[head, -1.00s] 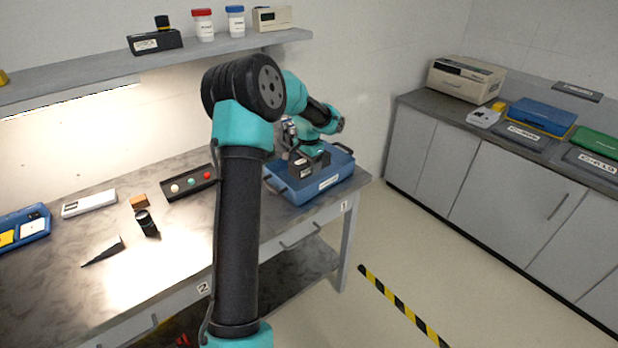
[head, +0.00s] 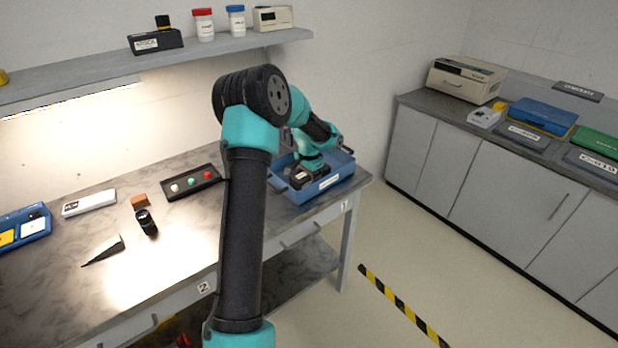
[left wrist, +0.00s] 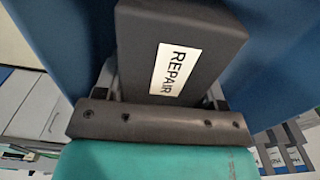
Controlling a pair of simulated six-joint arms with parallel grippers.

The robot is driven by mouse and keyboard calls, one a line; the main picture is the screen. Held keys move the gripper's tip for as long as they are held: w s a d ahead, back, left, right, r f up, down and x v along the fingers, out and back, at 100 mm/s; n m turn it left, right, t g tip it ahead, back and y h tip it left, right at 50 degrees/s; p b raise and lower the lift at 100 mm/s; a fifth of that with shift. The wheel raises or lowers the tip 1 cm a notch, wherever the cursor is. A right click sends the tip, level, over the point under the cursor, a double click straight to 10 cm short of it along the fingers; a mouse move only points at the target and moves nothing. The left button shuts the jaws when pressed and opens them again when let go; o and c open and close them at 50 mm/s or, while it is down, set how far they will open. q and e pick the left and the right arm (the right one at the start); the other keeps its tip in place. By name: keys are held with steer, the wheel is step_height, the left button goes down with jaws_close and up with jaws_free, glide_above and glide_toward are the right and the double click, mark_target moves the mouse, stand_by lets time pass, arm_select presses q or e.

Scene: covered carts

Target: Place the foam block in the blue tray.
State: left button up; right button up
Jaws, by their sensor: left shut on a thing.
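My left gripper (head: 303,172) is over the blue tray (head: 325,187) at the right end of the bench. It is shut on a dark grey block (left wrist: 200,40) with a white label reading REPAIR, which I take to be the foam block. In the left wrist view the fingers (left wrist: 165,92) sit on either side of the block, with blue tray surface behind it. In the head view the block is low at the tray, partly hidden by my wrist; I cannot tell whether it touches the tray floor. My right gripper is not in view.
Another blue tray (head: 35,225) is at far left. A shelf (head: 220,48) runs above.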

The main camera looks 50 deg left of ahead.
arm_select(q)
steer(key=shift+f, duration=0.15)
steer(key=o, duration=0.9)
step_height(320, 180, up, 12)
steer(key=shift+r, duration=0.15)
stand_by(0.7)
